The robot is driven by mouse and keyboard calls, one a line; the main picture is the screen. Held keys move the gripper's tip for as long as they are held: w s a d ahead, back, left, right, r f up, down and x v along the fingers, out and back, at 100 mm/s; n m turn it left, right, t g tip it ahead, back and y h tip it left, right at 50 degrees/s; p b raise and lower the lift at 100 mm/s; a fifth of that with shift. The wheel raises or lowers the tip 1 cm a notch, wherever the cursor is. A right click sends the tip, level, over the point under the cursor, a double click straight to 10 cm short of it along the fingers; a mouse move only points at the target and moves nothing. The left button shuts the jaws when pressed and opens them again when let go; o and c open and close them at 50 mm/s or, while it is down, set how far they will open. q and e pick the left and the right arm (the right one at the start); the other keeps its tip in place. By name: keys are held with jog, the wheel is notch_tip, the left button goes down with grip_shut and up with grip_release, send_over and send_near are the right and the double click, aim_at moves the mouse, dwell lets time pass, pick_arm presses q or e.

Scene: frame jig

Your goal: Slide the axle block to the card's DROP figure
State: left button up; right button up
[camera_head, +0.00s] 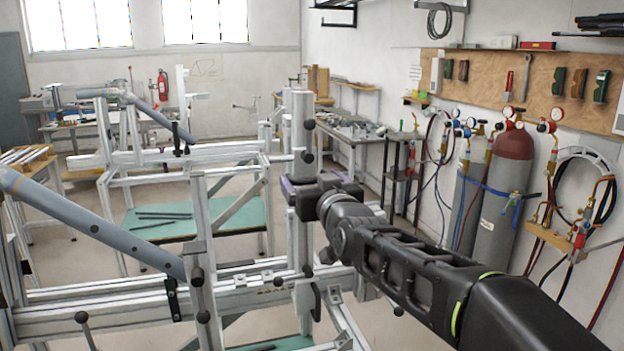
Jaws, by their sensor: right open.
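The frame jig (130,316) of pale aluminium rails fills the left and middle of the head view. A pale upright post (302,120) with black knobs stands on its rail, and I cannot tell whether the axle block is part of it. My right gripper (291,190) is at this post, at mid-height, coming in from the right. It is open, and its fingertips are partly hidden by its own body and the post. A card with a DROP figure cannot be made out. My left gripper is not in view.
Grey-blue bike tubes (90,222) lie across the jig at left. A green shelf (150,222) holding dark bars is behind. Gas cylinders (503,195) with hoses stand along the right wall. A workbench (350,130) stands at the back, with open floor before it.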

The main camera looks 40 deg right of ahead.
jog(key=c, duration=1.8)
notch_tip(320, 180, down, 6)
jog(key=b, duration=0.7)
jog(key=shift+f, duration=0.25)
jog(key=o, duration=1.8)
jog(key=shift+d+r, duration=0.1)
jog(key=shift+r, duration=0.05)
